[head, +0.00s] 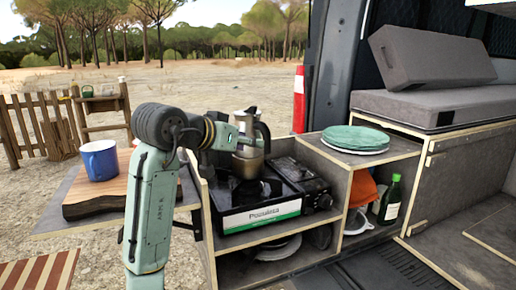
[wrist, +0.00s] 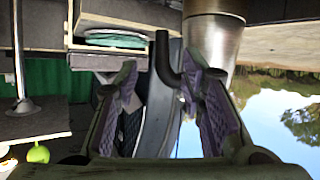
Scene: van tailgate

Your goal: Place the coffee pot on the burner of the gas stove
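The coffee pot (head: 248,122), a silver moka pot with a dark handle, is upright over the gas stove (head: 262,208). My gripper hides part of the pot.
A blue mug (head: 99,159) stands on a wooden board (head: 94,197) at the left. Green plates (head: 356,138) sit on the shelf to the right of the stove. A green bottle (head: 390,199) and an orange item (head: 362,188) are below them.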

